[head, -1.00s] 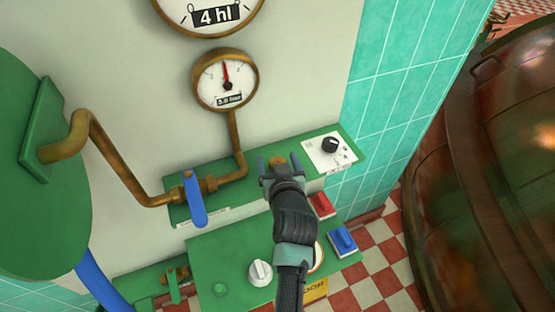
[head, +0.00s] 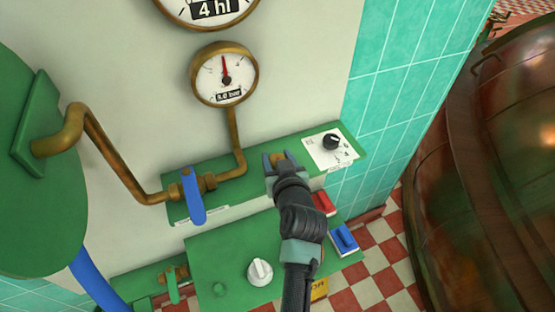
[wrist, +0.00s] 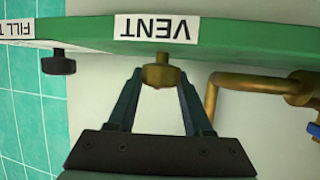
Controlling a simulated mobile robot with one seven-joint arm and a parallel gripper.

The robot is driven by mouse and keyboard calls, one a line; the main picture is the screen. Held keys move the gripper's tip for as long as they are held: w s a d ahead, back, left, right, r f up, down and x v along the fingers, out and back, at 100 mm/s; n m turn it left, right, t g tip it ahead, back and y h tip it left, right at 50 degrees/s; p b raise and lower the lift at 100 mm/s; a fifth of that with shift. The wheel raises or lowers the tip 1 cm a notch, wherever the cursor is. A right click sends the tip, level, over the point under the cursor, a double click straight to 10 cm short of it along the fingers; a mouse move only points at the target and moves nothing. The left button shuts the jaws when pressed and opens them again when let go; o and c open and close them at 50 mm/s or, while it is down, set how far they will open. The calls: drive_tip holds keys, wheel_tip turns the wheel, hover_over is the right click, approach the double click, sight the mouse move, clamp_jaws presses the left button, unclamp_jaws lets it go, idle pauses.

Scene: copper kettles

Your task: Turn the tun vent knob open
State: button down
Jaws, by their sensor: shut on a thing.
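The brass vent knob (wrist: 160,76) sits under the green panel's VENT label (wrist: 156,28), which appears upside down in the wrist view. My gripper (wrist: 160,88) has one finger on each side of the knob and is shut on it. In the head view the knob (head: 278,157) shows only in part between the fingertips of my gripper (head: 279,160), at the green ledge (head: 240,170). The knob's turn angle cannot be read.
A blue lever valve (head: 194,196) on a brass pipe stands left of my gripper. A black dial knob (head: 332,142) is to the right. A red switch (head: 323,203), a blue switch (head: 344,239) and a white knob (head: 260,271) lie below. A gauge (head: 226,75) hangs above.

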drive_tip(key=n+y+b, duration=0.1)
drive_tip(key=b, duration=0.1)
drive_tip(key=n+y+b, duration=0.1)
drive_tip(key=b, duration=0.1)
drive_tip(key=shift+d+f+g, duration=0.15)
drive_tip(key=shift+f+g, duration=0.15)
drive_tip(key=shift+f, duration=0.1)
drive_tip(key=n+g+y+b, duration=0.1)
drive_tip(key=n+y+b, duration=0.1)
drive_tip(key=y+b, duration=0.1)
drive_tip(key=shift+n+b, duration=0.4)
drive_tip(key=shift+b, duration=0.5)
drive_tip(key=n+g+y+b, duration=0.2)
drive_tip(key=b, duration=0.1)
drive_tip(key=n+g+y+b, duration=0.2)
drive_tip(key=b, duration=0.1)
drive_tip(key=shift+r+n+g+b, duration=0.2)
drive_tip(key=shift+n+g+b, duration=0.1)
drive_tip(key=shift+n+b, duration=0.1)
drive_tip(key=shift+r+n+g+y+b, duration=0.15)
drive_tip(key=shift+n+g+y+b, duration=0.25)
drive_tip(key=shift+n+g+b, duration=0.5)
drive_tip(key=shift+s+a, duration=0.1)
drive_tip(key=shift+a, duration=0.1)
drive_tip(key=shift+c, duration=1.5)
unclamp_jaws()
drive_tip(key=shift+d+r, duration=0.1)
